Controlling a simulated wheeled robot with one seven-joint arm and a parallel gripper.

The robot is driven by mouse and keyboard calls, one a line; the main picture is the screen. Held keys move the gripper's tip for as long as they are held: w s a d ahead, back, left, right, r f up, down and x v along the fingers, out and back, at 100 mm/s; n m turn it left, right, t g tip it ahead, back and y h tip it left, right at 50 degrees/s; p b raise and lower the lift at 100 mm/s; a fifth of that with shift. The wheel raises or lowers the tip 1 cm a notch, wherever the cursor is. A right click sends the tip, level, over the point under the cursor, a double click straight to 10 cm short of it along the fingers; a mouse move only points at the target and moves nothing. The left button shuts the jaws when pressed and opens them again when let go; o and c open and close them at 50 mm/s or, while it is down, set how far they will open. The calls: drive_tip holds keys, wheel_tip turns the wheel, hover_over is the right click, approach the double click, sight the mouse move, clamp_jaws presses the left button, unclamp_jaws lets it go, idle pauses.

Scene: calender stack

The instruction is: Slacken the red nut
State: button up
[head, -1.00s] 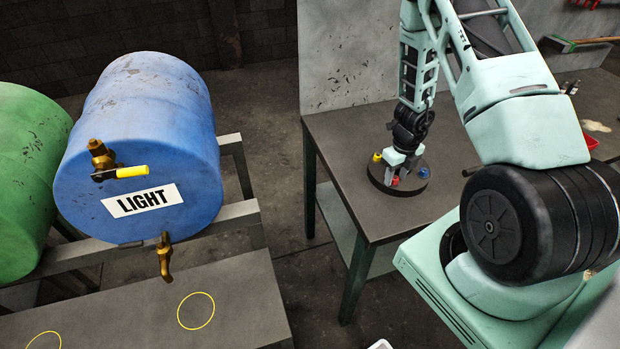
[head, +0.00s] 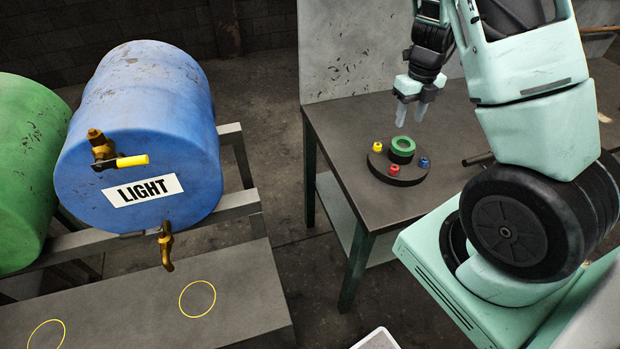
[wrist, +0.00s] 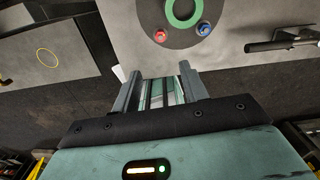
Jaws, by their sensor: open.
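The red nut (head: 394,170) sits on a round dark base (head: 384,171) on the metal table, on the side nearest the head camera. A yellow nut (head: 377,147) and a blue nut (head: 423,162) sit on the same base, around a green ring (head: 403,144) on a dark centre piece. My gripper (head: 411,110) is above and behind the base, fingers pointing down, open and empty, apart from all the nuts. In the wrist view the red nut (wrist: 160,36) and blue nut (wrist: 203,29) show beyond the fingers (wrist: 161,88); the yellow nut is out of that view.
The metal table (head: 345,130) has a grey panel (head: 350,55) at its back. A dark rod (head: 478,159) lies right of the base. A blue drum labelled LIGHT (head: 140,135) and a green drum (head: 25,170) rest on a rack at left. The table's left part is clear.

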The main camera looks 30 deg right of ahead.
drive_tip(key=s+a+f+n+y+b, duration=0.1)
drive_tip(key=a+n+b, duration=0.4)
drive_tip(key=a+n, duration=0.7)
drive_tip(key=s+a+f+n+y+b, duration=0.1)
drive_tip(key=a+n+b, duration=0.4)
drive_tip(key=a+n, duration=0.7)
drive_tip(key=shift+s+a+f+n+g, duration=0.45)
drive_tip(key=shift+s+a, duration=0.1)
drive_tip(key=shift+a, duration=3.1)
